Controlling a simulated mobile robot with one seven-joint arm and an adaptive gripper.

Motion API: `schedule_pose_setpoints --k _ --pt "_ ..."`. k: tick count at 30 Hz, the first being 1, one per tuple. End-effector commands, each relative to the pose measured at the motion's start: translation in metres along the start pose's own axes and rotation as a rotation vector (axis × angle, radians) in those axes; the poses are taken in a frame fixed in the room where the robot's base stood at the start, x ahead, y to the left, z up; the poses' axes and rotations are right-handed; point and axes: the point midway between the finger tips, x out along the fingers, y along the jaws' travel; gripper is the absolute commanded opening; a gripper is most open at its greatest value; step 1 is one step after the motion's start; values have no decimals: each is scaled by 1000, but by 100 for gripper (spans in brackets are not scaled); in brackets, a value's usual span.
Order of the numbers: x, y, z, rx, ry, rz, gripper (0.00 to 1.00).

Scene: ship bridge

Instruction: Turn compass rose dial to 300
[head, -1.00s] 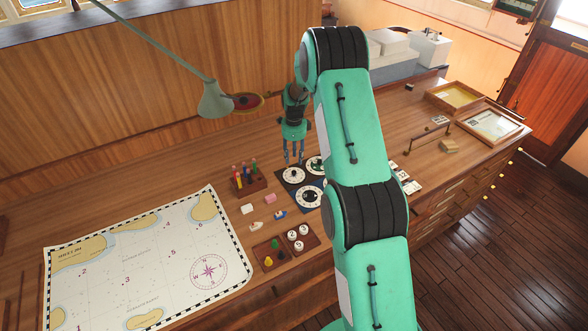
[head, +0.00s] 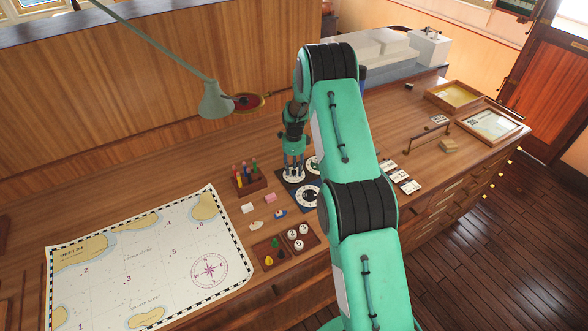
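Several round white dials with dark centres sit on dark square plates on the desk, partly hidden by my arm. The back-left dial (head: 292,175) is right under my gripper (head: 294,168). The front dial (head: 308,196) shows beside my arm, and a sliver of another dial (head: 314,163) shows at the back right. The dial markings are too small to read, so I cannot tell which one is the compass rose dial. My gripper points down with its fingertips at or just above the back-left dial. I cannot tell whether it touches or grips the knob.
A chart (head: 146,262) covers the left of the desk. A rack of coloured pegs (head: 249,180) stands left of the dials, with small boats (head: 280,214) and a token tray (head: 284,252) in front. A lamp (head: 215,98) hangs behind. Cards (head: 400,176) lie right of my arm.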

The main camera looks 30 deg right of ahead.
Motion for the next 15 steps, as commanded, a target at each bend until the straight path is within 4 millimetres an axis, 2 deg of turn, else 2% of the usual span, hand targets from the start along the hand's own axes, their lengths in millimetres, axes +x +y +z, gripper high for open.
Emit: schedule_pose_setpoints --k 2,7,15 --pt "0 0 0 0 0 0 33" --pt "0 0 0 0 0 0 0" --pt "0 0 0 -6 0 0 0"
